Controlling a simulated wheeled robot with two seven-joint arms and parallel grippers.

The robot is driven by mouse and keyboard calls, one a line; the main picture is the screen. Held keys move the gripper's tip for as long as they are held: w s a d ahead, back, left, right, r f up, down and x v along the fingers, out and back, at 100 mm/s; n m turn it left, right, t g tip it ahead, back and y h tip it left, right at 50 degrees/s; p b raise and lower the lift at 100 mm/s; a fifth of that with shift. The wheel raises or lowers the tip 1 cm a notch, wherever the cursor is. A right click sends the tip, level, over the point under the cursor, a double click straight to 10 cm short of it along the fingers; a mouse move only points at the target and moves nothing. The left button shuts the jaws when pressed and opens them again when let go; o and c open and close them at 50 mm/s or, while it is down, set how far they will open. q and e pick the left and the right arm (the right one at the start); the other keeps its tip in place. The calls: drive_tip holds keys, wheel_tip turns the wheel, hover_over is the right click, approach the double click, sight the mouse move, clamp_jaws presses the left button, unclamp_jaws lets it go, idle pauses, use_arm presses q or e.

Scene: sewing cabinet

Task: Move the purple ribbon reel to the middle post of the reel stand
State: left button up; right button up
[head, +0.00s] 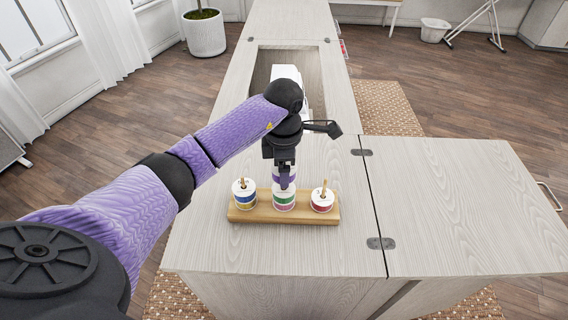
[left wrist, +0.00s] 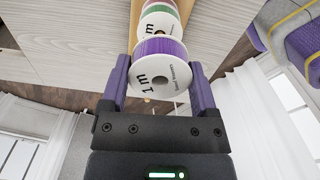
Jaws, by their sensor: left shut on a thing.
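The purple ribbon reel (left wrist: 165,62), with white flanges, sits between the fingers of my left gripper (left wrist: 160,84), which is shut on it. In the head view the reel (head: 276,181) is partly hidden by the gripper (head: 284,180), which points down over the reel stand (head: 256,215). The purple reel is in line with the middle post, directly above a green reel (head: 284,199). The middle post's tip is hidden, so I cannot tell how far the purple reel is around it.
A white machine (head: 287,73) stands in the cabinet opening behind. The tabletop (head: 440,200) to the right is clear.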

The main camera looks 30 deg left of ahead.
idle(0.3)
use_arm(q)
drive_tip(key=shift+f+b, duration=1.05)
drive_tip(key=shift+f, duration=0.5)
use_arm(e)
drive_tip(key=shift+s+f, duration=0.15)
drive_tip(key=shift+f, duration=0.9)
use_arm(q)
drive_tip(key=o, duration=1.1)
wheel_tip(320, 180, up, 5)
drive_tip(key=shift+w+f+p, duration=0.1)
drive_tip(key=shift+p, duration=0.75)
wheel_tip(320, 180, up, 5)
drive_tip(key=shift+f+p, duration=0.1)
drive_tip(key=shift+p, duration=0.4)
drive_tip(key=shift+r, duration=0.2)
use_arm(e)
drive_tip(key=r, duration=0.2)
drive_tip(key=shift+w+a+r, duration=0.15)
drive_tip(key=shift+w+r, duration=0.05)
drive_tip(key=shift+r, duration=0.15)
